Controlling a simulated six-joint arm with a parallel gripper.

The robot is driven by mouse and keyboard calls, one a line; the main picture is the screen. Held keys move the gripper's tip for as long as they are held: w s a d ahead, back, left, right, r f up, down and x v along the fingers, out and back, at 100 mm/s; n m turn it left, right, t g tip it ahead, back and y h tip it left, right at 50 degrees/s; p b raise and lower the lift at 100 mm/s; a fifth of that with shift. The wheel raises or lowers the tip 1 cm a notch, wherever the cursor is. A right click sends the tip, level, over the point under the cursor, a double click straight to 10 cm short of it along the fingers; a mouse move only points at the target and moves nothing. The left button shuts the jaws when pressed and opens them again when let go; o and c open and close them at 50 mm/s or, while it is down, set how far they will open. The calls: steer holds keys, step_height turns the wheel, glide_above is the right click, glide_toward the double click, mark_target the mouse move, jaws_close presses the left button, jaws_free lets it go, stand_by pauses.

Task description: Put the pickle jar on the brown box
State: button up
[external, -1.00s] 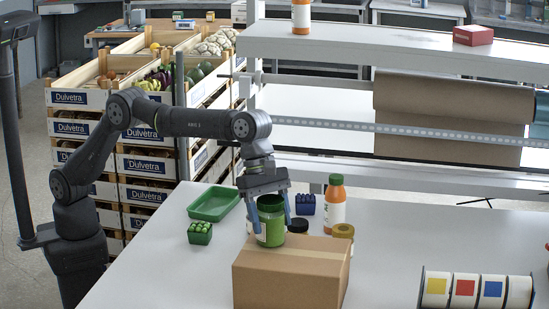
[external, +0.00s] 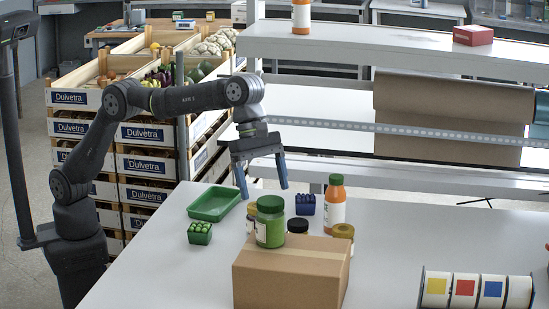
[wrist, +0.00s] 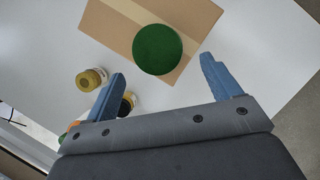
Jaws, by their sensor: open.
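The pickle jar (external: 270,226), green with a green lid, stands upright on top of the brown box (external: 285,285), near its back left edge. In the wrist view its round lid (wrist: 158,49) lies over the box (wrist: 104,24). My gripper (external: 263,192) is open and empty, above and behind the jar, with its blue fingers apart. In the wrist view the gripper (wrist: 162,72) shows a finger on each side, with nothing between them touching the jar.
A green tray (external: 214,203), a green carton (external: 200,234) and a blue carton (external: 305,204) are nearby. Label rolls (external: 475,291) lie front right. The table's right middle is clear.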

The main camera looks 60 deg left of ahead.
mark_target(269, 199)
steer(key=v, duration=0.4)
steer(key=x, duration=1.2)
steer(key=shift+d+r, duration=0.1)
steer(key=shift+r, duration=1.1)
